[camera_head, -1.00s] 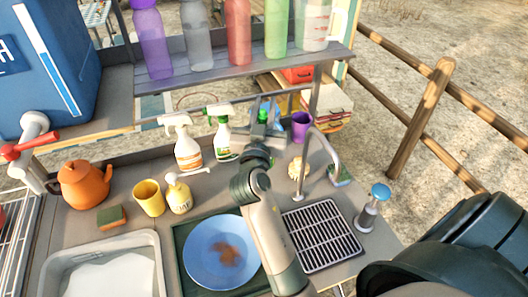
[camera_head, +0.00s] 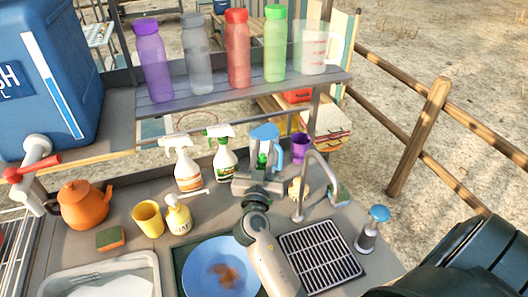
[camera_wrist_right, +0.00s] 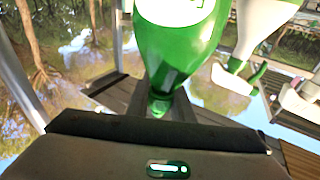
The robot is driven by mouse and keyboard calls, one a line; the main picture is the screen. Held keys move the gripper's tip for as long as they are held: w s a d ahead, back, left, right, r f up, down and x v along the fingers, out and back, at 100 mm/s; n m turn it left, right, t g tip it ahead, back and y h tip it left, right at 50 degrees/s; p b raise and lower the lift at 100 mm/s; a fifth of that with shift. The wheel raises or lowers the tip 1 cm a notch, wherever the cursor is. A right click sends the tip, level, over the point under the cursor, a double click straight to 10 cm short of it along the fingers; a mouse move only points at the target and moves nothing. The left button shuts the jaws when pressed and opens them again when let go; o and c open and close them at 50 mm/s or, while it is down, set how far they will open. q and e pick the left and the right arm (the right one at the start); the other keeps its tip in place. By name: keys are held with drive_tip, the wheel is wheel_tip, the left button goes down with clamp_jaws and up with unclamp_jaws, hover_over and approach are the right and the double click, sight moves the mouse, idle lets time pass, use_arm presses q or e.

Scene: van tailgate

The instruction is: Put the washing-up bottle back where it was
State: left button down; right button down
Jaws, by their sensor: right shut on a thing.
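The washing-up bottle, green (camera_head: 262,161), is mostly hidden behind my right gripper (camera_head: 260,174) in the head view, where only a small part of it shows. My right gripper is shut on it, at the back of the counter left of the tap. In the right wrist view the green bottle (camera_wrist_right: 176,50) with a pale label fills the middle, narrowing towards the gripper's dark edge. I cannot tell whether its base touches the counter. My left gripper is not in view.
A green-and-white spray bottle (camera_head: 224,160) and an orange-labelled one (camera_head: 186,168) stand to the left. A light-blue object (camera_head: 265,133) and purple cup (camera_head: 300,147) are behind. The tap (camera_head: 323,165) is close on the right. A blue plate (camera_head: 215,268) lies in front.

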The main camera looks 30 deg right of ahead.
drive_tip(key=shift+f, duration=0.45)
drive_tip(key=shift+f, duration=0.15)
drive_tip(key=c, duration=1.5)
unclamp_jaws()
drive_tip(key=shift+c, duration=0.2)
